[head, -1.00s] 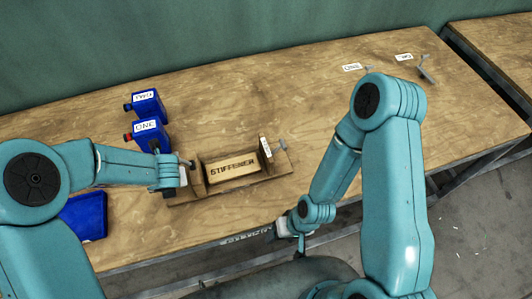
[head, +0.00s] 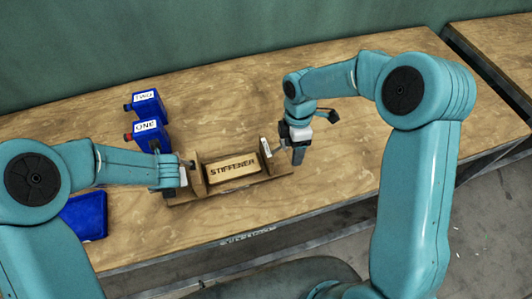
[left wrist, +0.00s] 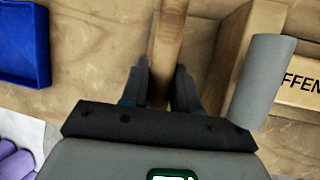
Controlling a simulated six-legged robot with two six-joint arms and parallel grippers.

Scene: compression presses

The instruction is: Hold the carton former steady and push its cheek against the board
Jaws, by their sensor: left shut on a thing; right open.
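The wooden carton former (head: 228,187) lies on the workbench, with the board marked STIFFENER (head: 233,168) standing in it. Whether cheek and board touch cannot be told. My left gripper (head: 182,178) is at the former's left end. In the left wrist view its fingers (left wrist: 161,75) are shut on a wooden strip of the former. My right gripper (head: 298,155) is open, pointing down just right of the cheek, and hides the grey part there. Contact with the cheek is unclear.
A blue tray (head: 86,216) lies at the left and shows in the left wrist view (left wrist: 25,40). The bench behind the former is clear. Another bench (head: 498,50) stands at the right.

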